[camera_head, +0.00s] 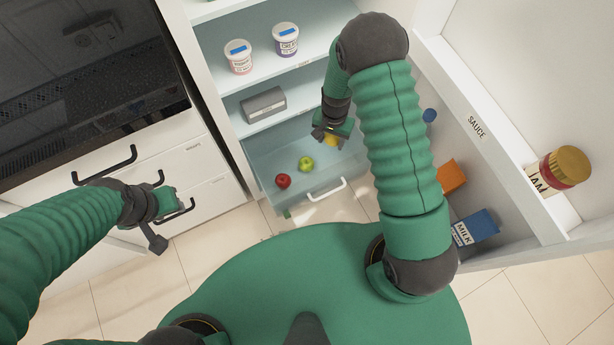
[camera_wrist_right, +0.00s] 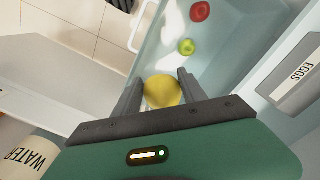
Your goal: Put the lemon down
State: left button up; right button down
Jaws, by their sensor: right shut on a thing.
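The yellow lemon (camera_wrist_right: 163,91) is between the two fingers of my right gripper (camera_wrist_right: 160,88), which is shut on it. In the head view the lemon (camera_head: 331,141) shows just below my right gripper (camera_head: 330,132), over the right part of the open fridge drawer (camera_head: 262,165). A red apple (camera_head: 283,181) and a green apple (camera_head: 306,163) lie in the drawer, left of the lemon. My left gripper (camera_head: 170,205) is by the handles of the white cabinet drawers. I cannot tell whether its fingers are open or shut.
Shelves above the drawer hold two white tubs (camera_head: 238,57) and a grey egg box (camera_head: 263,104). The fridge door (camera_head: 500,150) stands open at the right, with a jam jar (camera_head: 558,170), a blue milk carton (camera_head: 475,228) and an orange box (camera_head: 451,177).

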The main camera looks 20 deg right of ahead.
jog(key=w+d+f+m+b, duration=0.1)
jog(key=f+b, duration=0.7)
jog(key=f, duration=0.2)
jog(key=w+d+f+m+b, duration=0.1)
jog(key=d+f+m+b, duration=0.1)
jog(key=f+b, duration=0.6)
jog(key=w+d+f+m+b, duration=0.1)
jog(key=f+m+b, duration=0.1)
jog(key=f+b, duration=0.6)
jog(key=shift+w+d+f, duration=0.15)
jog(key=shift+w+f, duration=0.05)
jog(key=shift+f, duration=1.4)
jog(key=shift+w+d+f, duration=0.1)
jog(key=shift+w+f, duration=0.05)
jog(key=shift+f, duration=1.45)
jog(key=shift+r, duration=0.2)
jog(key=shift+f, duration=0.15)
jog(key=c, duration=0.6)
grip_release()
jog(key=shift+c, duration=0.2)
